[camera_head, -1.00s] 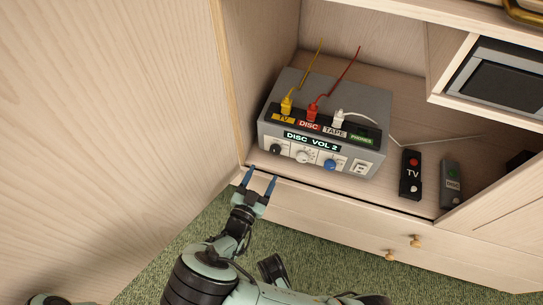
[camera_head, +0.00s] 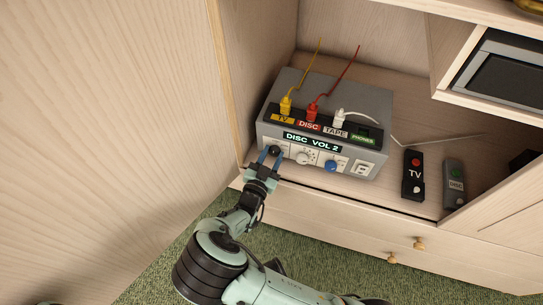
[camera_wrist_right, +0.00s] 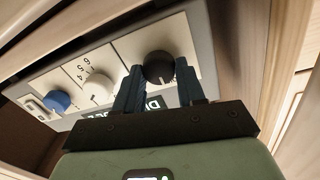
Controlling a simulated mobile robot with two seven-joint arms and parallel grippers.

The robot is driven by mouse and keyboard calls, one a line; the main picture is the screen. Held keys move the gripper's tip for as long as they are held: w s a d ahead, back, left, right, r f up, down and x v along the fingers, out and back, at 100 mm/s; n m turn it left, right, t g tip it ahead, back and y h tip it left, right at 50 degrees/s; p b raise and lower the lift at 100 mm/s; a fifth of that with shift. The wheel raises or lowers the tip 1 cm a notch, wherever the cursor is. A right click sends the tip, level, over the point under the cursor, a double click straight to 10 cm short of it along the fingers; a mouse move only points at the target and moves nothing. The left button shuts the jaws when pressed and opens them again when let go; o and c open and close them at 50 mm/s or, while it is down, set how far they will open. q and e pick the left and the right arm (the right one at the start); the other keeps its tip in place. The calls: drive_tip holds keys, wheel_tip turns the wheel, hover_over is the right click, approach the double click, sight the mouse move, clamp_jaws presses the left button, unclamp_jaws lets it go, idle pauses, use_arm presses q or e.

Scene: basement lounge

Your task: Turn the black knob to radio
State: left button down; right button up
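A grey audio box (camera_head: 376,112) stands on the cabinet shelf. Its display (camera_head: 312,142) reads "DISC VOL 2". The black knob (camera_head: 275,150) is at the left end of its front panel; it also shows in the right wrist view (camera_wrist_right: 158,66). My right gripper (camera_head: 272,155) is at the black knob, its two blue fingers open on either side of it. In the right wrist view, the fingertips (camera_wrist_right: 159,70) flank the knob, apparently with small gaps. The knob's pointer and markings are not readable. My left gripper is out of view.
A white knob (camera_head: 304,157) and a blue knob (camera_head: 330,165) sit right of the black one. Yellow, red and white plugs stand on top. A TV remote (camera_head: 413,174) and a disc remote (camera_head: 454,184) lie to the right. The cabinet side wall (camera_head: 232,85) is close on the left.

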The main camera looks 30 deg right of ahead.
drive_tip(key=shift+c, duration=0.7)
